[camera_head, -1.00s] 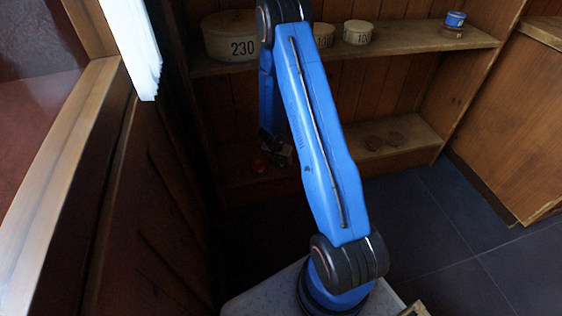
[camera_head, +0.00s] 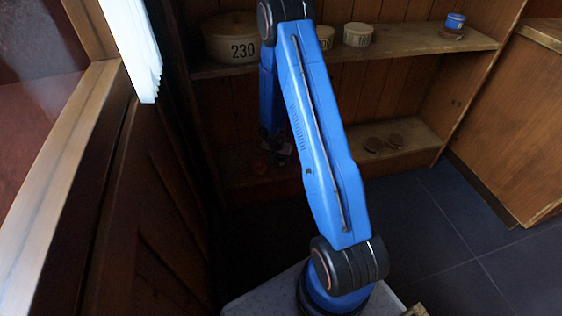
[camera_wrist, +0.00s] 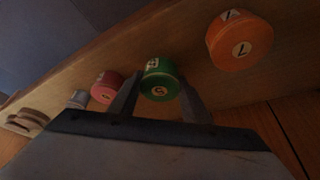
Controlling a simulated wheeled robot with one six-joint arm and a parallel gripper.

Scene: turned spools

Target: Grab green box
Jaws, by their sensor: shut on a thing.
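The green box (camera_wrist: 160,86) is a small round tin with a pale label on its end, in the middle of the wrist view. My gripper (camera_wrist: 159,79) has one finger on each side of it and is shut on it. The box is over or on the wooden shelf; whether it touches the board I cannot tell. In the head view my gripper (camera_head: 277,146) is dark and partly hidden behind my blue arm at the lower shelf, and the green box cannot be made out there.
In the wrist view an orange round box (camera_wrist: 240,42) stands right of the green one. A pink-red box (camera_wrist: 106,87) and a grey item (camera_wrist: 78,99) are close on the left. In the head view, brown discs (camera_head: 384,142) lie on the lower shelf and a large "230" box (camera_head: 230,40) stands above.

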